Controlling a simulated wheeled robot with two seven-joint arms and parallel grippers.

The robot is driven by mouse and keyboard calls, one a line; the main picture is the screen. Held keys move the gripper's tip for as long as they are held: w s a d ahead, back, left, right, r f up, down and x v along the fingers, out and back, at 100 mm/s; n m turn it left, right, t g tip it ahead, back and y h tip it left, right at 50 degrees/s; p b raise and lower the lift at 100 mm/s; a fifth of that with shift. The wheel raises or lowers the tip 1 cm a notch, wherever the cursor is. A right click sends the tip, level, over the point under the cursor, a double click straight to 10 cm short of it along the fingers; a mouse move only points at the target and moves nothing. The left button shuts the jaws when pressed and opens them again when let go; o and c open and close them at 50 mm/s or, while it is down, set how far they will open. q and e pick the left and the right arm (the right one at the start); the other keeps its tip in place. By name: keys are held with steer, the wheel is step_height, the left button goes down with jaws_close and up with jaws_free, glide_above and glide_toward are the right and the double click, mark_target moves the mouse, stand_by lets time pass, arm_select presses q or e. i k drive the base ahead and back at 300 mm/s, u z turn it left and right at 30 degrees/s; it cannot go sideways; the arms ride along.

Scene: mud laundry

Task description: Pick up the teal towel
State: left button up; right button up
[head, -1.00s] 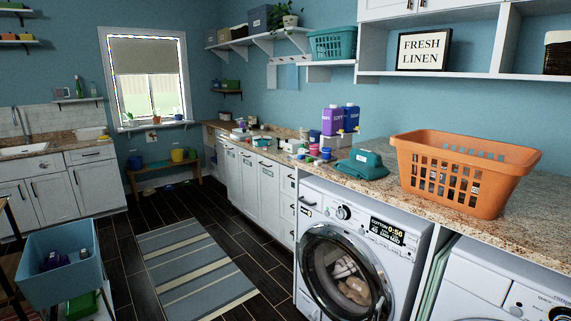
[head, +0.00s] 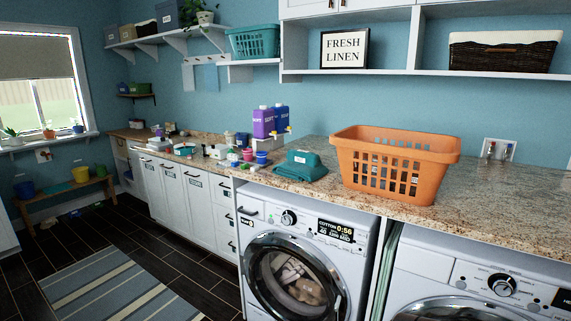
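The teal towel (head: 301,166) lies in a folded heap on the granite counter, above the left washer and just left of the orange laundry basket. It shows a small pale label on its front. Neither of my grippers is in the head view, and nothing touches the towel except the counter under it.
The orange basket (head: 392,165) stands close right of the towel. Purple and blue detergent bottles (head: 263,122) stand behind it on a white block. Small containers (head: 247,155) crowd the counter to its left. Washers (head: 300,270) front the counter. The dark floor (head: 180,260) holds a striped rug (head: 115,290).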

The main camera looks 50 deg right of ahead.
mark_target(302, 165)
steer(key=i, duration=2.05)
steer(key=z, duration=3.1)
